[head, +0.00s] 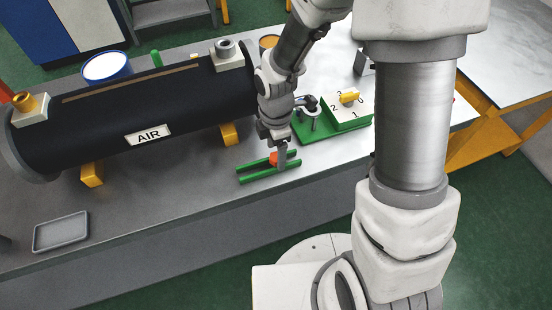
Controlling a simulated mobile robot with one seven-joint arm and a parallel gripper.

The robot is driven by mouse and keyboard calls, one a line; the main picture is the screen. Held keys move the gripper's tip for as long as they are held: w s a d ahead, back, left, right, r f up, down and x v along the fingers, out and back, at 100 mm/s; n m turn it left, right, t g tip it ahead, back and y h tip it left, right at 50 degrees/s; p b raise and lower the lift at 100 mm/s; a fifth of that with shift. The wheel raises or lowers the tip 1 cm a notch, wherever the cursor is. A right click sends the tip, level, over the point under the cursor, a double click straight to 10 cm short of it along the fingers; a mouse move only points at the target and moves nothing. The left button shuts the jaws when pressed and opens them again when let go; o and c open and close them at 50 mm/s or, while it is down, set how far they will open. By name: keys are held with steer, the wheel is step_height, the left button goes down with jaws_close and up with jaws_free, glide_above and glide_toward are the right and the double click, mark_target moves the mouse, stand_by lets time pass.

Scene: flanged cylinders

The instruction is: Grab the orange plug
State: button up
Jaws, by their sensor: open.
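The orange plug (273,158) is a small orange piece on the green rail holder (254,177) near the front middle of the table. My gripper (281,163) points down at the plug from above, with its jaws open. A finger covers part of the plug, so I cannot tell whether the fingers touch it or stand around it.
A black cylinder marked AIR (180,100) lies on yellow supports (92,174) to the left. A green base (335,125) with a numbered dial (348,100) stands right of my gripper. A grey tray (61,232) sits at the table's front left. The table front between tray and rails is clear.

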mark_target(276, 156)
steer(key=shift+f, duration=0.5)
jaws_close()
steer(key=shift+r, duration=0.1)
steer(key=shift+r, duration=0.55)
step_height(276, 156, up, 3)
steer(key=shift+w+f+p, duration=0.1)
steer(key=shift+p, duration=0.25)
steer(key=s+d+r, duration=0.1)
steer(key=d+r, duration=0.2)
steer(key=d, duration=0.2)
steer(key=s+d+r+p, duration=0.1)
steer(key=d+r, duration=0.3)
steer(key=d, duration=0.2)
steer(key=shift+d, duration=0.3)
